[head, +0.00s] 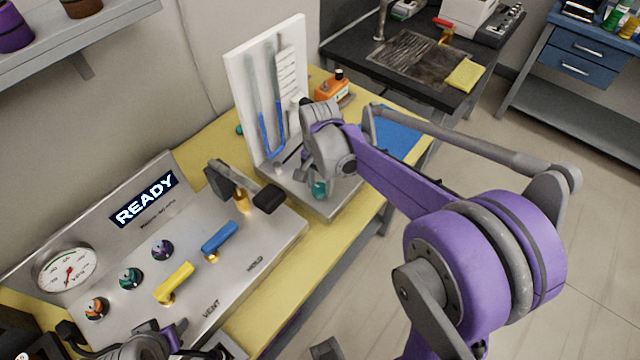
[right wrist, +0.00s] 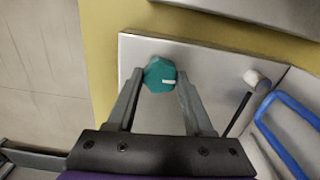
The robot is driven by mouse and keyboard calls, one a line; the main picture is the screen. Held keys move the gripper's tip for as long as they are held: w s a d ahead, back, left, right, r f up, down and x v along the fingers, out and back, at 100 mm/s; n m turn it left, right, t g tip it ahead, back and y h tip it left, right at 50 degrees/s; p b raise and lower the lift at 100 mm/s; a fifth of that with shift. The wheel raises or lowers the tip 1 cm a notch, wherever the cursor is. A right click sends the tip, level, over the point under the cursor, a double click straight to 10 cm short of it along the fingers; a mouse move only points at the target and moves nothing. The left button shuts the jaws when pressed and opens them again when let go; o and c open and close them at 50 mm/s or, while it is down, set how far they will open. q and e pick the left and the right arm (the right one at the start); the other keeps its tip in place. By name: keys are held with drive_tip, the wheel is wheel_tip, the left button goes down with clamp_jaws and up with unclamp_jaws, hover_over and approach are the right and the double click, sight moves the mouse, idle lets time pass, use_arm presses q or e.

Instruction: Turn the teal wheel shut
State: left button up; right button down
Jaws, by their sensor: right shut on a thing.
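The teal wheel (head: 319,189) is low on the front of the metal base of the U-tube stand, partly hidden under my right gripper in the head view. In the right wrist view the teal wheel (right wrist: 154,71) sits near the plate's corner, with a white mark pointing right. My right gripper (right wrist: 160,80) is shut on the wheel, one finger on each side. In the head view its fingers are mostly hidden behind the wrist. My left gripper (head: 75,338) is at the bottom left, partly cut off, and its jaws are unclear.
The U-tube (head: 268,140) with blue liquid stands on a white board. A metal panel (head: 240,265) with a READY display, a dial gauge (head: 67,270), a yellow lever (head: 175,283) and a blue lever (head: 219,237) lies to the left. An orange device (head: 332,89) stands behind my right wrist.

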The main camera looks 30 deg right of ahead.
sight(320, 189)
drive_tip(key=shift+c, duration=1.4)
unclamp_jaws()
use_arm(q)
drive_tip(key=shift+w+r+p, duration=0.1)
drive_tip(key=shift+r+p, duration=0.35)
drive_tip(key=shift+r, duration=0.05)
use_arm(e)
wheel_tip(320, 189, up, 11)
drive_tip(key=shift+s+a+f, duration=0.1)
drive_tip(key=shift+s, duration=0.05)
use_arm(q)
drive_tip(key=shift+w+r+p, duration=0.15)
drive_tip(key=shift+r+p, duration=0.3)
drive_tip(key=shift+r, duration=0.15)
drive_tip(key=shift+w+r, duration=0.1)
drive_tip(key=shift+r, duration=0.2)
use_arm(e)
drive_tip(key=s+a+f+n+t, duration=0.2)
drive_tip(key=s+a+f+n, duration=0.1)
drive_tip(key=s+n, duration=0.3)
drive_tip(key=s+a+f+n+t, duration=0.3)
drive_tip(key=s+n, duration=0.3)
drive_tip(key=s, duration=0.3)
drive_tip(key=shift+s+a+f+n, duration=0.2)
drive_tip(key=shift+s+f+n, duration=0.15)
drive_tip(key=shift+n, duration=0.05)
